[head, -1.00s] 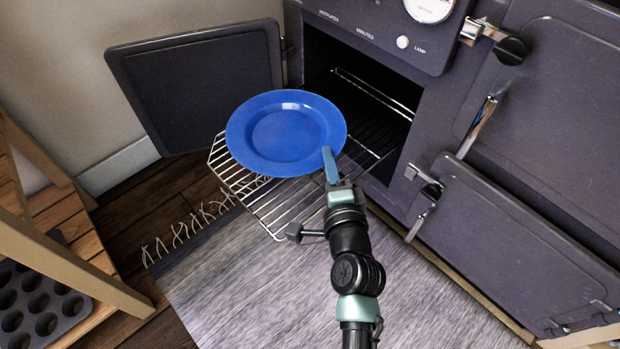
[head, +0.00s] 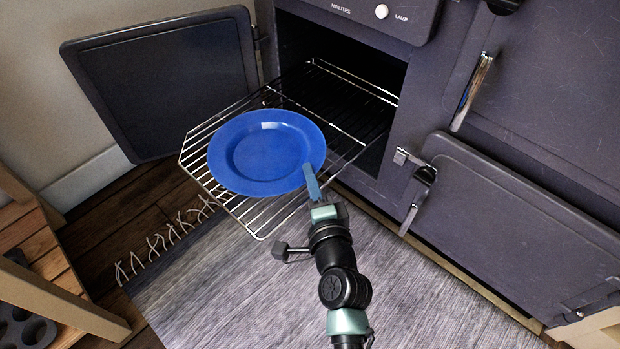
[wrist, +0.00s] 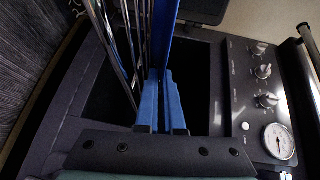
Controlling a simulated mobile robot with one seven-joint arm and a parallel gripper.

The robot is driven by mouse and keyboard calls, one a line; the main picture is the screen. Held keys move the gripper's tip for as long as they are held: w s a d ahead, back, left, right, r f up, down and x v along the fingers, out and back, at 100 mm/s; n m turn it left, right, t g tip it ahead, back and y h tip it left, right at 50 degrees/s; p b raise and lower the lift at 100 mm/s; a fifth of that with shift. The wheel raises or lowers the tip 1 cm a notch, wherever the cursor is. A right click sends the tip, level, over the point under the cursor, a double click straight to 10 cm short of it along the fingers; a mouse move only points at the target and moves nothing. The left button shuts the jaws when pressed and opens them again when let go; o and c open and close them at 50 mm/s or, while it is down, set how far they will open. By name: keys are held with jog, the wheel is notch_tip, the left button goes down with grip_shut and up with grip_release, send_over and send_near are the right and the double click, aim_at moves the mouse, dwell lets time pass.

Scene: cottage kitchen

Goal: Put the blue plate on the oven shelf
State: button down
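The round blue plate (head: 265,150) is roughly level over the pulled-out wire oven shelf (head: 200,150). My gripper (head: 311,178) is shut on the plate's near right rim. In the wrist view the plate (wrist: 164,35) is edge-on between the blue fingers (wrist: 160,100). The shelf's wires (wrist: 122,45) run alongside the plate there, with a narrow gap between them in the part I see. Whether the plate's far side touches the shelf is hidden.
The dark oven is open, with its door (head: 165,80) swung out to the left. The closed lower door (head: 510,215) is at the right. A grey rug (head: 240,285) lies below. A wooden stand (head: 55,285) with a muffin tin (head: 25,330) is at the lower left.

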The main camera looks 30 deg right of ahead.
jog(key=shift+r, duration=0.1)
jog(key=c, duration=1.3)
grip_release()
jog(key=shift+f, duration=0.25)
jog(key=shift+r, duration=0.25)
jog(key=p+v, duration=0.1)
jog(key=v, duration=1.1)
jog(key=shift+f+p, duration=0.1)
jog(key=shift+p, duration=0.2)
